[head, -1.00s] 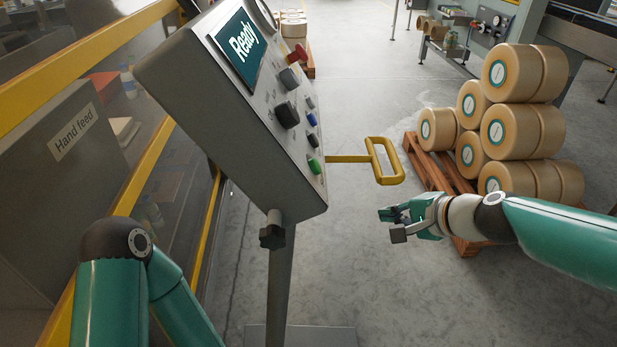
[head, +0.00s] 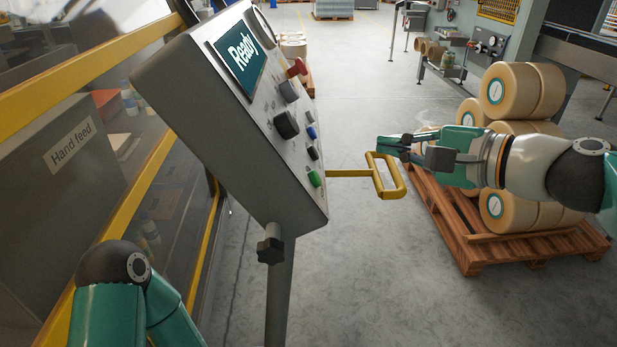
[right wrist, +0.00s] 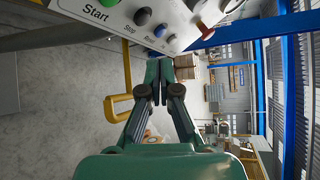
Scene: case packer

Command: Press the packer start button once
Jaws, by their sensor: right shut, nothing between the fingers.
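The control panel (head: 215,110) stands on a post, its screen (head: 241,57) reading "Ready". The green start button (head: 315,178) is lowest on its face; in the right wrist view the button (right wrist: 108,2) is at the top edge, partly cut off, beside the label "Start". My right gripper (head: 382,143) is shut and empty, to the right of the panel and apart from it, slightly above the button's height in the picture. In the right wrist view its fingertips (right wrist: 159,70) are together, below the panel face. Of my left arm only links show; its gripper is out of view.
A yellow handle (head: 388,192) sticks out from the panel, just below my right gripper in the picture. A black stop button (head: 313,153), blue button (head: 311,132), black knob (head: 287,124) and red switch (head: 297,67) are near the green one. Rolls stand on a pallet (head: 470,250) at right.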

